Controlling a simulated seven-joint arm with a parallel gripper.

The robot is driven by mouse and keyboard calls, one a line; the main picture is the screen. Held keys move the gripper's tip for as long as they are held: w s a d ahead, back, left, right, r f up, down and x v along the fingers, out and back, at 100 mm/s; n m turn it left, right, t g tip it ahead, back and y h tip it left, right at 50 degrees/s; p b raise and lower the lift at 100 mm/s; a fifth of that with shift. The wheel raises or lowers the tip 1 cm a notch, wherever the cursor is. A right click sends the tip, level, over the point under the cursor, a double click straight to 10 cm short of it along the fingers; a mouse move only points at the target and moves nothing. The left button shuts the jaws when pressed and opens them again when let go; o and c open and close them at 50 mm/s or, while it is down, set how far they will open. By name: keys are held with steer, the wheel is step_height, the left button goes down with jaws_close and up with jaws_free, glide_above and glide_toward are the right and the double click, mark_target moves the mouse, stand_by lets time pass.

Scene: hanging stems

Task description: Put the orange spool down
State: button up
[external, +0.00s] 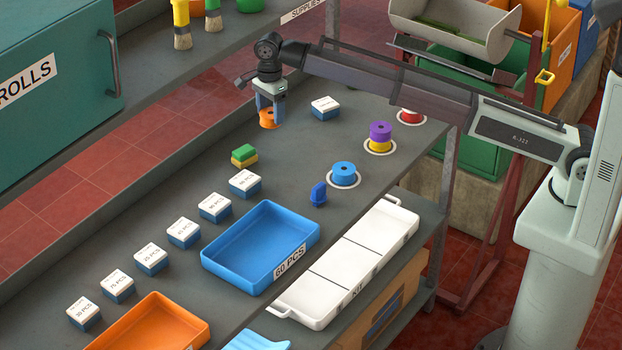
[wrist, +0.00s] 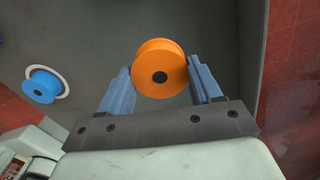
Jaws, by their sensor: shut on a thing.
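The orange spool (external: 269,119) is between the fingers of my gripper (external: 268,106), over the far part of the grey table, low near its surface. I cannot tell whether its underside touches the table. The wrist view shows the orange spool (wrist: 160,56), with its dark centre hole facing the camera. My gripper (wrist: 160,76) has one finger on each side of it and is shut on it.
A blue spool (external: 344,171) sits on a white ring. A purple spool (external: 380,130) is stacked on a yellow spool (external: 379,146). A red spool (external: 410,117) is farther back. A labelled box (external: 325,108) and a green-yellow block stack (external: 244,155) flank my gripper.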

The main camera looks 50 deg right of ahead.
mark_target(271, 113)
steer(key=shift+f, duration=3.15)
steer(key=o, duration=1.1)
steer(key=shift+f, duration=0.15)
steer(key=shift+c, duration=0.2)
step_height(271, 113, up, 12)
steer(key=shift+r, duration=0.2)
